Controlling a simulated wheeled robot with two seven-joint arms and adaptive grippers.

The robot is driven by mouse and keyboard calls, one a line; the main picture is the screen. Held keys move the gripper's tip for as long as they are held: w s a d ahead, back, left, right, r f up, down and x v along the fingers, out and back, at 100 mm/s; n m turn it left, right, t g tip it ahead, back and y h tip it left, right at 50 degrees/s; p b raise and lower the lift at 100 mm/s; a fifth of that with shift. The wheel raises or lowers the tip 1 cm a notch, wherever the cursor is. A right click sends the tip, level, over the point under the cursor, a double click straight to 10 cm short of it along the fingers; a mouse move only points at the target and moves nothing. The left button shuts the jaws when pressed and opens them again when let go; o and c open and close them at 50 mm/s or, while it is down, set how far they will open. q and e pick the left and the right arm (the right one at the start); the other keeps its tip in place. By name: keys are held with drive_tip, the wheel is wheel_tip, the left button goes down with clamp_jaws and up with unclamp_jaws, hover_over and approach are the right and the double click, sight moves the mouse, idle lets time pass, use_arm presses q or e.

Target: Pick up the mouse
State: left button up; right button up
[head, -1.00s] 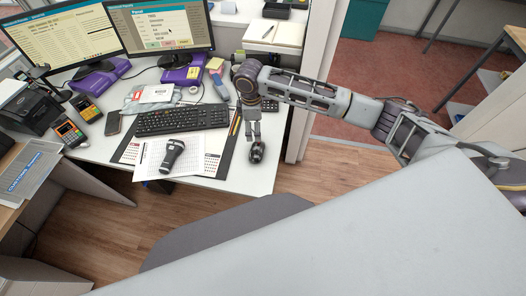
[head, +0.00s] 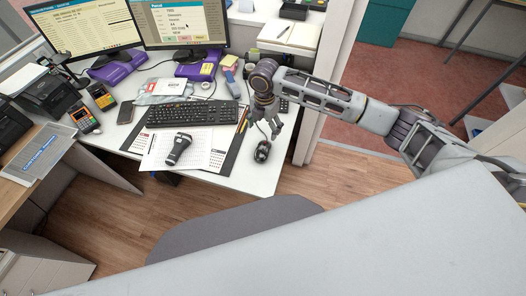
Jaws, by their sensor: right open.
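The black computer mouse (head: 262,151) lies on the right front part of the white desk, just right of the paper desk pad. My right gripper (head: 269,133) points down just above and behind the mouse, with its fingers spread apart. The fingers appear empty; whether a fingertip touches the mouse cannot be told. The upper end of the mouse is close under the fingers. My left gripper is not in view.
A keyboard (head: 193,114) lies left of my gripper, with a dark scanner-like device (head: 179,149) on the desk pad (head: 210,155). Pens lie near the gripper. Monitors (head: 184,22) stand behind. A grey chair (head: 235,228) is in front of the desk.

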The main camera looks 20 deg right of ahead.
drive_tip(key=n, duration=0.3)
drive_tip(key=shift+n, duration=0.3)
hover_over(263, 148)
drive_tip(key=shift+w+d+f, duration=0.1)
drive_tip(key=shift+d+f, duration=0.05)
drive_tip(key=shift+f, duration=2.05)
drive_tip(key=shift+d+f, duration=0.1)
drive_tip(key=shift+f, duration=2.05)
drive_tip(key=shift+s+a+f, duration=0.1)
drive_tip(key=shift+a+f, duration=0.1)
drive_tip(key=shift+f, duration=0.75)
drive_tip(key=shift+s+a+f, duration=0.1)
drive_tip(key=shift+a+f, duration=0.05)
drive_tip(key=shift+f, duration=1.45)
